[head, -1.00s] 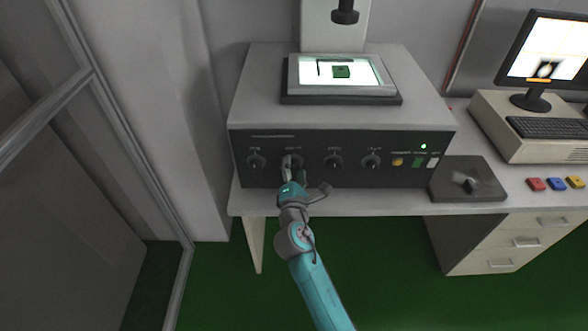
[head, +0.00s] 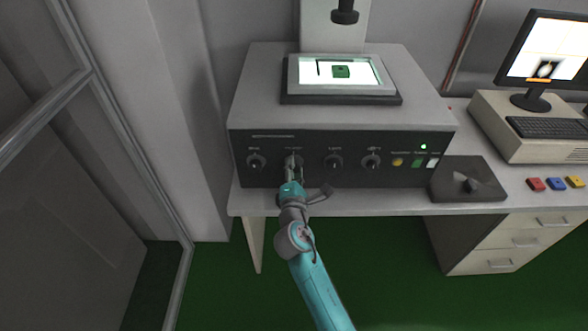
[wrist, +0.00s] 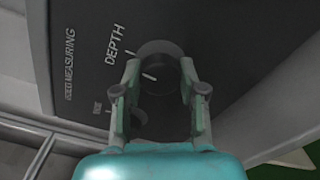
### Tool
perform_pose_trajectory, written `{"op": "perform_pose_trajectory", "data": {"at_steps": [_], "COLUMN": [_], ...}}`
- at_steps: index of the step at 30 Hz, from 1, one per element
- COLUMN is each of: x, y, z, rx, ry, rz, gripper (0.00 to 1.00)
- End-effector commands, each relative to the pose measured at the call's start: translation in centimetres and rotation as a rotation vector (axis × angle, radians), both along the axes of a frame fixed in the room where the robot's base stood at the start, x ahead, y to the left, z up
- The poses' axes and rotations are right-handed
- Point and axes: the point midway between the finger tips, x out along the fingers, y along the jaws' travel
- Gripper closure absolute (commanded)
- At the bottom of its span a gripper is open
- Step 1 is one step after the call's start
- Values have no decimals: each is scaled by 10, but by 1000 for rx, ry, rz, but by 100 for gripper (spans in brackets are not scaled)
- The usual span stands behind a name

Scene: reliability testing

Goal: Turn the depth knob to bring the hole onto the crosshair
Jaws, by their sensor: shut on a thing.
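The depth knob (wrist: 160,72) is a dark round knob under the label DEPTH in the wrist view, with a pale pointer line on it. My gripper (wrist: 160,78) is shut on it, one finger at each side. In the head view my gripper (head: 292,166) is at the second knob from the left on the dark front panel (head: 310,180) and partly hides it. The monitor (head: 546,58) at the right shows a dark shape with a bright spot on a pale screen. The hole and crosshair are too small to tell apart. A green block (head: 341,72) lies on the lit stage (head: 372,76).
Other knobs sit on both sides, including the left knob (head: 256,161) and a knob (head: 334,161) to the right. Small buttons (head: 398,162) are farther right.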

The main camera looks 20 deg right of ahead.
Motion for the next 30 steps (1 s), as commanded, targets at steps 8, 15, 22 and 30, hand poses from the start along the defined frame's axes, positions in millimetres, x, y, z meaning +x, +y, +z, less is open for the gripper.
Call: {"op": "perform_pose_trajectory", "data": {"at_steps": [8,15,22,30], "x": [0,0,0,0], "y": [0,0,0,0], "z": [-1,-1,-2,-2], "rx": [210,427,636,879], "ry": [-67,-138,-205,-284], "rz": [0,0,-1,-1], "gripper": [94,94,94,94]}}
